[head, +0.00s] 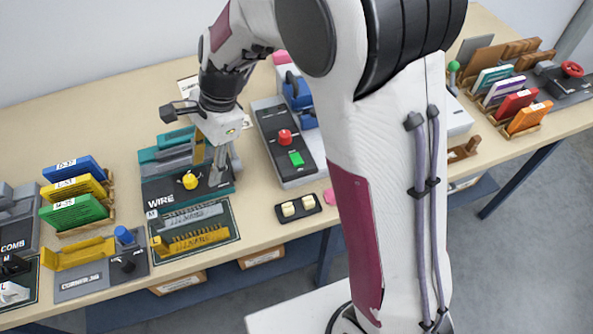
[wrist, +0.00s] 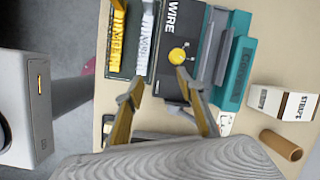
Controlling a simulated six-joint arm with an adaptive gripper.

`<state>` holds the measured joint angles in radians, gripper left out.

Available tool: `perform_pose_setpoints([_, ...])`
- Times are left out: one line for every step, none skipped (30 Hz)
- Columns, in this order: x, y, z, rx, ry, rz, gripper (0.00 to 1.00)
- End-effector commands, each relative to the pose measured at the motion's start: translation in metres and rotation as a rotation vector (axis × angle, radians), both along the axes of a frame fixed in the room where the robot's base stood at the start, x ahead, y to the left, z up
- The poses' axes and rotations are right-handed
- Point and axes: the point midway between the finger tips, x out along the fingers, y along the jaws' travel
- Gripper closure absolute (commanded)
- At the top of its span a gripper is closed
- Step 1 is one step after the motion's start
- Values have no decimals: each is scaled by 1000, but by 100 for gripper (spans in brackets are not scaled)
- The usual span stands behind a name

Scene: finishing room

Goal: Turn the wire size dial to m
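The wire machine (head: 160,190) is teal with a black front panel lettered WIRE. On the panel is a round yellow knob (head: 190,181), the only dial-like part I can make out. It also shows in the wrist view (wrist: 177,55), with small marks beside it too blurred to read. My gripper (head: 216,178) is over the right part of the machine, to the right of the knob. In the wrist view my gripper (wrist: 160,80) is open, its fingers apart with nothing between them. The right fingertip appears just below the knob; whether it touches is unclear.
A mat (head: 234,228) with silver and yellow strips lies in front, marked M. A grey console (head: 263,125) with red and green buttons stands to the right. A rack of coloured blocks (head: 75,185) is left. A white box (wrist: 297,107) and brown cylinder (wrist: 281,145) are nearby.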

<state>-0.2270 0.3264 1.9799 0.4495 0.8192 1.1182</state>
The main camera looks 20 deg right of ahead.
Motion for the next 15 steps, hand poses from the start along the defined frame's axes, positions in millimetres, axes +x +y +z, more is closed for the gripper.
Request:
perform_pose_setpoints([-3,-2,0,-5,-6,28,62])
perform_pose_setpoints([-5,-3,0,-8,-11,47,62])
perform_pose_setpoints([-7,-5,0,-13,-15,70,62])
perform_pose_setpoints([-9,-6,1,-15,-19,88,62])
perform_pose_setpoints([-11,-7,1,-17,-25,106,62])
perform_pose_setpoints([-13,-9,2,-21,-33,128,62])
perform_pose_setpoints([-14,-11,3,-24,-38,147,62])
perform_pose_setpoints([-16,-12,3,-27,-43,164,62])
perform_pose_setpoints([-18,-14,4,-31,-49,189,62])
perform_pose_setpoints([-20,-15,5,-34,-53,206,62])
perform_pose_setpoints([-22,-17,6,-37,-60,224,62])
perform_pose_setpoints([-24,-19,7,-40,-68,247,62])
perform_pose_setpoints([-25,-21,8,-43,-74,265,62])
perform_pose_setpoints([-27,-22,9,-47,-80,283,62])
perform_pose_setpoints([-29,-25,10,-50,-87,306,62])
